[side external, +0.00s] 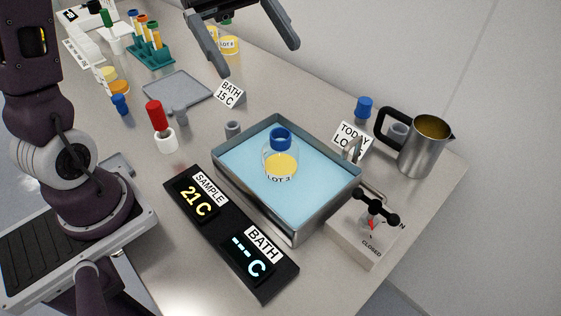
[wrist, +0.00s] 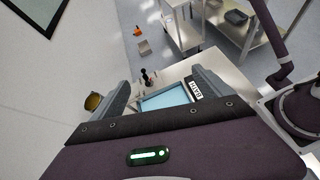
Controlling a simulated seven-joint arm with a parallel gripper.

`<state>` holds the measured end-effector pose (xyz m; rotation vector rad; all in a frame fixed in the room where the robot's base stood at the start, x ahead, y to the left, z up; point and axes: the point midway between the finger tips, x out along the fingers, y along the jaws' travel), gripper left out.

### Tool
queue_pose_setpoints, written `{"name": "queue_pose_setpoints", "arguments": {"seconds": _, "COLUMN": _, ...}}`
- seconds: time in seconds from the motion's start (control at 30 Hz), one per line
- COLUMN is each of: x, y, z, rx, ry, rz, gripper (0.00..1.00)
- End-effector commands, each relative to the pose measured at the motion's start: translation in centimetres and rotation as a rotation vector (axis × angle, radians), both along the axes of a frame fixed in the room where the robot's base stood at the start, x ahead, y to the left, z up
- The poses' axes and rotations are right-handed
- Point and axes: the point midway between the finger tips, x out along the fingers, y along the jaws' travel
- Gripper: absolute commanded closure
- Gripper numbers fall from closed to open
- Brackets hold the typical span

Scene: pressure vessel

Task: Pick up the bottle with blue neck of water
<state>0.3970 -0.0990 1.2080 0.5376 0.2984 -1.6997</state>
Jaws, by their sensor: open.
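The bottle with the blue neck (side external: 281,164) stands upright in the light-blue water of a metal bath tray (side external: 231,187) in the side view. It is clear, holds yellow liquid and bears a "LOT" label. My gripper (side external: 260,60) is at the top of the side view, open and empty, above and apart from the bottle. In the wrist view my gripper's two grey fingers (wrist: 160,85) are spread, with part of the blue water (wrist: 165,99) showing between them. The bottle cannot be made out there.
A steel jug (side external: 421,150) and a valve box (side external: 362,232) with a black handle stand right of the bath. A display panel (side external: 228,232) lies in front. Behind are a "BATH 15 C" card (side external: 230,93), a grey tray (side external: 176,90) and a tube rack (side external: 150,52).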

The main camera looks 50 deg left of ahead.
Motion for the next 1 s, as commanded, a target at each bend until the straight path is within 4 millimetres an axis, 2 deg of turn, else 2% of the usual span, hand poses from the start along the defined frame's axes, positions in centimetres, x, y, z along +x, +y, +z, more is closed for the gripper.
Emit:
{"name": "queue_pose_setpoints", "arguments": {"seconds": 0.07, "x": 2.7, "y": 1.5, "z": -0.2, "rx": -0.130, "ry": 0.126, "rz": 0.108, "gripper": 0.11}}
{"name": "queue_pose_setpoints", "arguments": {"seconds": 0.2, "x": 2.5, "y": 1.2, "z": -10.2, "rx": -0.135, "ry": 0.141, "rz": 0.108, "gripper": 0.11}}
{"name": "queue_pose_setpoints", "arguments": {"seconds": 0.3, "x": 2.4, "y": 1.2, "z": -15.6, "rx": -0.132, "ry": 0.133, "rz": 0.106, "gripper": 0.11}}
{"name": "queue_pose_setpoints", "arguments": {"seconds": 0.4, "x": 2.5, "y": 1.2, "z": -19.2, "rx": -0.128, "ry": 0.126, "rz": 0.105, "gripper": 0.11}}
{"name": "queue_pose_setpoints", "arguments": {"seconds": 0.53, "x": 2.5, "y": 0.7, "z": -21.1, "rx": -0.126, "ry": 0.120, "rz": 0.102, "gripper": 0.11}}
{"name": "queue_pose_setpoints", "arguments": {"seconds": 0.9, "x": 2.8, "y": -4.4, "z": -24.2, "rx": -0.124, "ry": 0.120, "rz": 0.100, "gripper": 0.11}}
{"name": "queue_pose_setpoints", "arguments": {"seconds": 1.0, "x": 2.8, "y": -5.0, "z": -24.5, "rx": -0.122, "ry": 0.117, "rz": 0.101, "gripper": 0.11}}
